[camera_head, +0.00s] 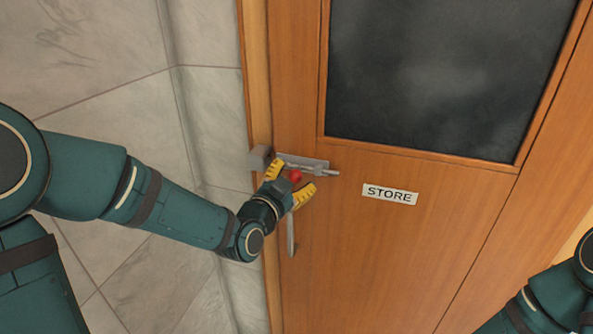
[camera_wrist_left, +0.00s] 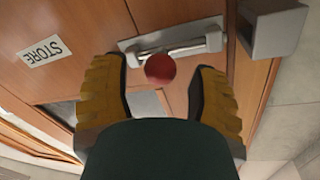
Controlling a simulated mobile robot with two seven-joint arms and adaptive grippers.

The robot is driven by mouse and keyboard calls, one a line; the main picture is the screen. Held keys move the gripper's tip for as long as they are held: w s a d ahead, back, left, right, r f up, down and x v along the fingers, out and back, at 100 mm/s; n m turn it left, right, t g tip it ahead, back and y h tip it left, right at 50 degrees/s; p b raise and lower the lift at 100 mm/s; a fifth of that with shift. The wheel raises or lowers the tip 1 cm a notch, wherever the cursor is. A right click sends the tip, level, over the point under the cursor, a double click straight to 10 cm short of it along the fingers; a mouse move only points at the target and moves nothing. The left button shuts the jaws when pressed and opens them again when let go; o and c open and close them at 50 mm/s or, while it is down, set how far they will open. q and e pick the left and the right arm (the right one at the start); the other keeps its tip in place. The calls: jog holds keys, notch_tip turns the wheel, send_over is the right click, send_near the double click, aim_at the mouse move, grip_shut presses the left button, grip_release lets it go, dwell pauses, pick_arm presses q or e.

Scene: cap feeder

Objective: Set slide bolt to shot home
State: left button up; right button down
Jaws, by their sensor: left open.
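The slide bolt (camera_head: 313,163) is a grey metal fitting on the wooden door, with a rod and a red ball knob (camera_head: 295,176). The rod's end sticks out at the right of the fitting. A grey keeper block (camera_head: 261,157) sits on the frame at the left. In the left wrist view the bolt (camera_wrist_left: 178,44), the red knob (camera_wrist_left: 160,68) and the keeper (camera_wrist_left: 277,30) show, with no rod visible in the gap before the keeper. My left gripper (camera_head: 291,180) is open, its yellow fingers on either side of the knob, apart from it.
A door handle (camera_head: 291,235) hangs below the bolt, close to my left gripper. A STORE sign (camera_head: 390,194) is to the right and a dark window (camera_head: 440,75) is above. A tiled wall (camera_head: 90,80) is on the left. My right arm shows at the lower right.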

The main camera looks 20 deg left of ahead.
aim_at(287, 165)
pick_arm(q)
jog(key=shift+w+d, duration=0.2)
jog(key=shift+w, duration=0.65)
grip_shut()
jog(key=a+b, duration=0.2)
jog(key=a, duration=0.1)
jog(key=shift+a, duration=0.45)
jog(key=shift+d, duration=0.1)
